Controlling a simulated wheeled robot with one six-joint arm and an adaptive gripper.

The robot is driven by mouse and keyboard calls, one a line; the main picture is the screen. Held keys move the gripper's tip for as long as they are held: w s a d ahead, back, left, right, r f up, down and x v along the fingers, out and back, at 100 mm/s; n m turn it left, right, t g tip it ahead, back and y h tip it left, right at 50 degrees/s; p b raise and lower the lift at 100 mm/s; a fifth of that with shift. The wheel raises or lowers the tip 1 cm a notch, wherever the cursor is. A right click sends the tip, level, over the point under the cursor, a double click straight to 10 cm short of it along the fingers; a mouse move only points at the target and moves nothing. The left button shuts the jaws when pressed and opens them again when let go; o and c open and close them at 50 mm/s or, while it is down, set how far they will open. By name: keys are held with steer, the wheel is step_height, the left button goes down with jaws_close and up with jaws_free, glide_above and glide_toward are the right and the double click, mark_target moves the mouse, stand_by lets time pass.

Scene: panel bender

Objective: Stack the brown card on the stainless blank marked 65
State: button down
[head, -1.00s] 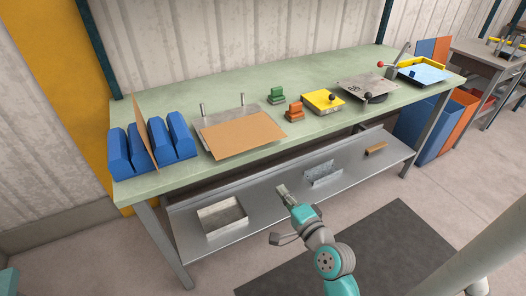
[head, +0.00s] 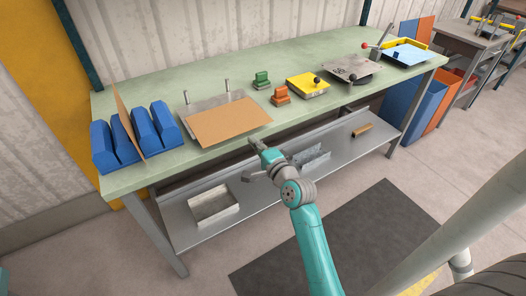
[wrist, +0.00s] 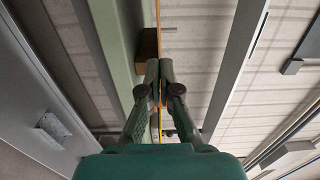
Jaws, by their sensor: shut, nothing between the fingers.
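A flat brown card (head: 232,122) lies on a grey metal plate (head: 190,108) with two upright pins, overhanging its front. Another brown sheet (head: 122,108) stands upright among the blue blocks. A grey metal blank (head: 345,70) with a dark mark and a black knob by it lies farther right; I cannot read its number surely. My gripper (head: 256,146) is by the table's front edge, just below and right of the flat card, apart from it. In the wrist view its fingers (wrist: 160,68) are shut and empty.
Blue blocks (head: 165,125) stand at the left end. Green (head: 261,80) and orange (head: 281,95) stepped blocks and a yellow block (head: 308,85) lie between card and blank. A blue sheet in a yellow frame (head: 405,54) is at the right. The lower shelf (head: 250,200) holds metal parts.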

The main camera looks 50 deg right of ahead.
mark_target(244, 130)
steer(key=shift+x, duration=1.6)
steer(key=shift+w, duration=0.1)
steer(key=shift+x, duration=1.8)
